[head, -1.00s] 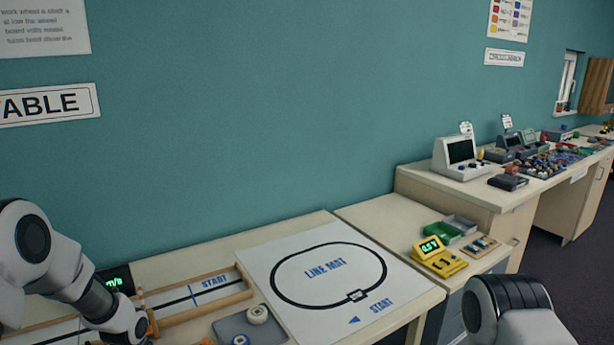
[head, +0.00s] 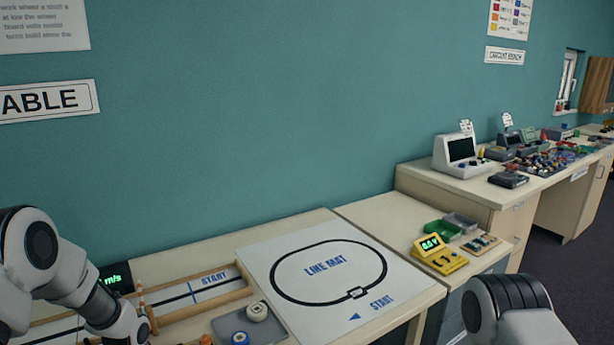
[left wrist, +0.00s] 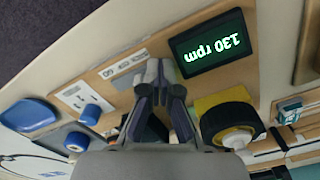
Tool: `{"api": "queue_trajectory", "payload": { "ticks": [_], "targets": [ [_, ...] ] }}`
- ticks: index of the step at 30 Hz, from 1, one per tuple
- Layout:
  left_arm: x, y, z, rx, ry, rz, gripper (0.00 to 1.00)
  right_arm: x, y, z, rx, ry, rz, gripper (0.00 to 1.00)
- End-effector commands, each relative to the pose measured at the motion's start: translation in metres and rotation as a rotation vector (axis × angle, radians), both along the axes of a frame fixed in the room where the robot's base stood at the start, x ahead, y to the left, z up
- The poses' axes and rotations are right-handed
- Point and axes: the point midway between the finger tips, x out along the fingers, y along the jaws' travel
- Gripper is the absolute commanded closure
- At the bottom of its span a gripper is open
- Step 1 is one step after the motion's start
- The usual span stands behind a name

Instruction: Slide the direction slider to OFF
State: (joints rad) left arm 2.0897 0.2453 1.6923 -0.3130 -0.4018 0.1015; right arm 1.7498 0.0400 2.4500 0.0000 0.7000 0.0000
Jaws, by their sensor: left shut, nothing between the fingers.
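My left gripper (left wrist: 158,75) is shut and empty in the left wrist view. Its fingertips are over a wooden motor board (left wrist: 215,82), beside a small white label strip (left wrist: 122,66). I cannot pick out the direction slider; the fingers may hide it. A dark display (left wrist: 212,45) on the board reads 130 rpm in green, upside down. A black wheel (left wrist: 232,122) with a yellow block (left wrist: 220,101) is right of the fingers. A blue knob (left wrist: 90,113) by a white plate (left wrist: 76,96) is left of them. In the head view only my arms show, not either gripper.
A blue dish (left wrist: 28,114) and a grey tray (left wrist: 60,140) lie left of the board in the left wrist view. In the head view are a line mat (head: 325,300), a wooden track (head: 205,300) and a yellow meter (head: 440,257). The mat's middle is clear.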

Motion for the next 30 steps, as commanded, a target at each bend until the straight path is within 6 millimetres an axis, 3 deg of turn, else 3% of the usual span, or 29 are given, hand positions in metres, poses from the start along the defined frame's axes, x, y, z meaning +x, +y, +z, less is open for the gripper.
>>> {"api": "queue_trajectory", "payload": {
  "ticks": [30],
  "targets": [
    [0.004, -0.0059, 0.0032, 0.001, 0.0, 0.0, 1.0, 0.0, 0.0, 0.0056, 0.0, 0.0, 0.0, 1.0]
  ]
}}
